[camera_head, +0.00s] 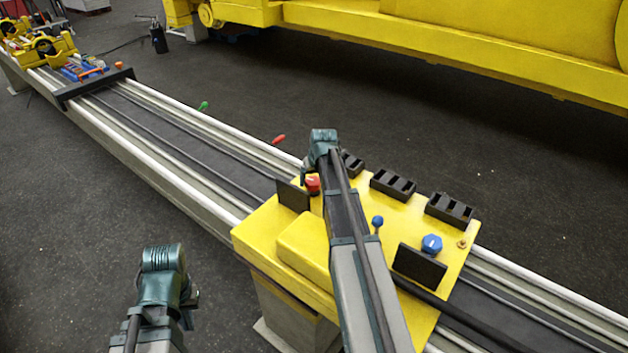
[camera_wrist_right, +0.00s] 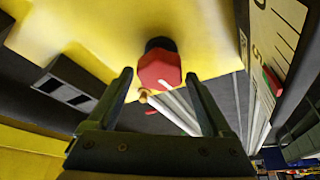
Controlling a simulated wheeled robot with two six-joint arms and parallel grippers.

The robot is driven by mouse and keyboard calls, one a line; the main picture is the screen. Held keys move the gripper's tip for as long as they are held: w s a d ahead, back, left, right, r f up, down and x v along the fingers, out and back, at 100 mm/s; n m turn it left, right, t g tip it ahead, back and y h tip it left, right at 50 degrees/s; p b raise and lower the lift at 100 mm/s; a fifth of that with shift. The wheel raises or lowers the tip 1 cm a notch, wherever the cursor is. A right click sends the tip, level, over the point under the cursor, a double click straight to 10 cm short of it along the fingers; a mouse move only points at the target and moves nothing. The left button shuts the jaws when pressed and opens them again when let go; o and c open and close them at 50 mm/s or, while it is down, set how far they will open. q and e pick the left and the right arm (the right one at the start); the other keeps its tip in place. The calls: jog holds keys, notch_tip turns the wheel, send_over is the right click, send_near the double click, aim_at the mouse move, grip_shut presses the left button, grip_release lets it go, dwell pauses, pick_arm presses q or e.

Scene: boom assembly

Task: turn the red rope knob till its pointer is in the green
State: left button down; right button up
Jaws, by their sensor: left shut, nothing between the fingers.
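The red rope knob (camera_head: 312,184) stands on the yellow panel (camera_head: 262,226), partly hidden by my right arm. In the right wrist view the red knob (camera_wrist_right: 160,71) is six-sided, with a white line on its face and a black collar behind it. My right gripper (camera_wrist_right: 158,76) is open, one finger on each side of the knob, with gaps showing. A white scale plate (camera_wrist_right: 275,35) with a red pointer (camera_wrist_right: 285,48) is at the upper right; no green band is clear on it. My left gripper (camera_head: 188,302) is shut and empty, away from the panel.
The panel also carries a blue knob (camera_head: 431,244), a small blue lever (camera_head: 377,223), black switch blocks (camera_head: 449,208) and upright black plates (camera_head: 420,265). A small brass piece (camera_wrist_right: 143,96) is close to the red knob. Rails run past the panel, with open floor alongside.

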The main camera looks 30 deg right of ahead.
jog(key=c, duration=1)
jog(key=shift+o, duration=0.2)
jog(key=shift+m, duration=0.3)
jog(key=m+h, duration=0.1)
jog(key=m, duration=0.2)
jog(key=shift+a+g, duration=0.15)
jog(key=shift+g, duration=0.15)
jog(key=m+h, duration=0.1)
jog(key=m, duration=0.1)
jog(key=m+g, duration=0.1)
jog(key=m, duration=0.1)
jog(key=shift+w+h, duration=0.2)
jog(key=shift+h, duration=0.2)
jog(key=m, duration=0.2)
jog(key=m+g, duration=0.1)
jog(key=m, duration=0.1)
jog(key=shift+w+a+m+g, duration=0.1)
jog(key=shift+m+g, duration=0.2)
jog(key=shift+m, duration=0.1)
jog(key=shift+m+g+h, duration=0.3)
jog(key=shift+m+g, duration=0.3)
jog(key=shift+m, duration=0.9)
jog(key=shift+m, duration=0.3)
